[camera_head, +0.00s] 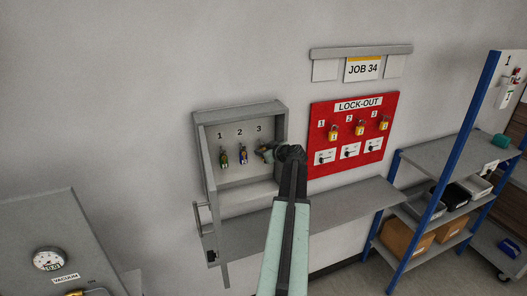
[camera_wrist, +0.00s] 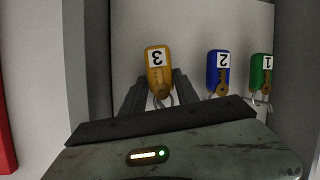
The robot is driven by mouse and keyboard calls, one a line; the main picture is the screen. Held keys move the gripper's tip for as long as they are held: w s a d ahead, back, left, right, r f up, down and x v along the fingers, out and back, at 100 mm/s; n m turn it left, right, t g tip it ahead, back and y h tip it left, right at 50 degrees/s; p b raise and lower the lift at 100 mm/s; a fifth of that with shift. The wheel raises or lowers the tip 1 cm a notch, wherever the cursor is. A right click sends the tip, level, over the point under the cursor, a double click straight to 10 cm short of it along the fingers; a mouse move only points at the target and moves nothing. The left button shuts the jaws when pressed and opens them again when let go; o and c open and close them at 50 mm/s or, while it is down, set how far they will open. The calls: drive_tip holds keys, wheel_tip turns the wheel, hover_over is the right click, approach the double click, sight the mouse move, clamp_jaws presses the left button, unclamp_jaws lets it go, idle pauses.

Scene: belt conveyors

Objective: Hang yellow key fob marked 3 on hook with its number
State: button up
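The yellow key fob marked 3 (camera_wrist: 157,70) shows in the wrist view, its number upside down there. My gripper (camera_wrist: 162,80) has a finger along each side of it and appears shut on it. The fob's ring and key show between the fingers. In the head view my gripper (camera_head: 267,151) is inside the open grey cabinet (camera_head: 240,112), just below the number 3 (camera_head: 259,129). My arm partly covers that spot. Whether the ring is on the hook under 3 cannot be told.
A green fob (camera_wrist: 261,70) hangs under 1 and a blue fob (camera_wrist: 218,67) under 2, close beside my gripper. The cabinet door (camera_head: 208,185) stands open at left. A red lock-out board (camera_head: 388,105) is on the wall at right, above a grey shelf (camera_head: 345,205).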

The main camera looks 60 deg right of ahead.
drive_tip(key=shift+d+r, duration=0.15)
drive_tip(key=s+a+p, duration=0.1)
drive_tip(key=s+a, duration=0.2)
drive_tip(key=s, duration=0.4)
drive_tip(key=s+a+r+p, duration=0.1)
drive_tip(key=s+a, duration=0.3)
drive_tip(key=s, duration=0.3)
drive_tip(key=shift+s+a+r, duration=0.3)
drive_tip(key=shift+s, duration=0.1)
